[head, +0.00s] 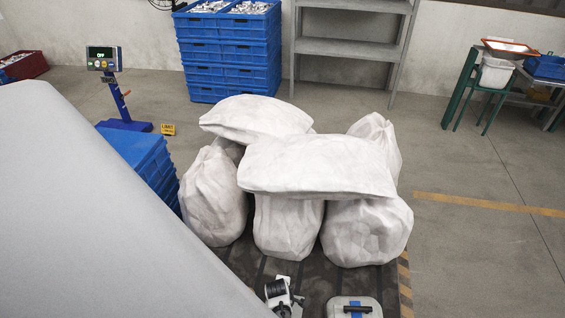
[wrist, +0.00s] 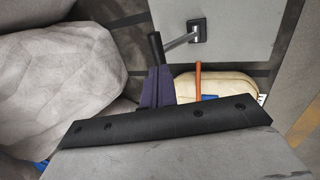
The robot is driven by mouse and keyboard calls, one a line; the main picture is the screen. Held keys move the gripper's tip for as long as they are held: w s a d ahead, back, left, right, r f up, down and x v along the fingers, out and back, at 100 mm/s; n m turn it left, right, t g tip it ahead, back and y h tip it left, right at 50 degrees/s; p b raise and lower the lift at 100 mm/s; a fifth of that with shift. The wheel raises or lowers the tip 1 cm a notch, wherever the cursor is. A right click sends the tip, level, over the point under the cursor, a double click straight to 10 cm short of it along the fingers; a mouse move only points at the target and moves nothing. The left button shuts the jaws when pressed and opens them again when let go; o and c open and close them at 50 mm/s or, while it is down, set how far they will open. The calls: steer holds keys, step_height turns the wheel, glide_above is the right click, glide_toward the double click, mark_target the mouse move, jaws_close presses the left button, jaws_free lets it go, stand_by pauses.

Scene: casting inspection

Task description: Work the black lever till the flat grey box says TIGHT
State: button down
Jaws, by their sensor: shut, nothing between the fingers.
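In the wrist view the black lever (wrist: 156,48) has a dark grip and a bare metal shaft running to a black square mount on a grey panel (wrist: 168,14). My gripper (wrist: 159,70) shows dark purple fingers, shut and empty, just below the grip's lower end. I cannot tell whether they touch it. A flat grey box (head: 340,312) with a black handle and blue strip lies at the bottom of the head view; no word is readable on it. I cannot tell whether the panel belongs to it. The lever is not clearly visible in the head view.
White sacks (head: 315,165) are piled on a dark base; one also shows in the wrist view (wrist: 60,85). A black-and-white device (head: 280,293) sits beside the grey box. A beige pouch (wrist: 225,86) and an orange strip (wrist: 198,82) lie near the fingers.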

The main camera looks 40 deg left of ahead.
steer(key=v, duration=0.9)
steer(key=shift+w+a+r, duration=0.2)
steer(key=shift+w+r, duration=0.1)
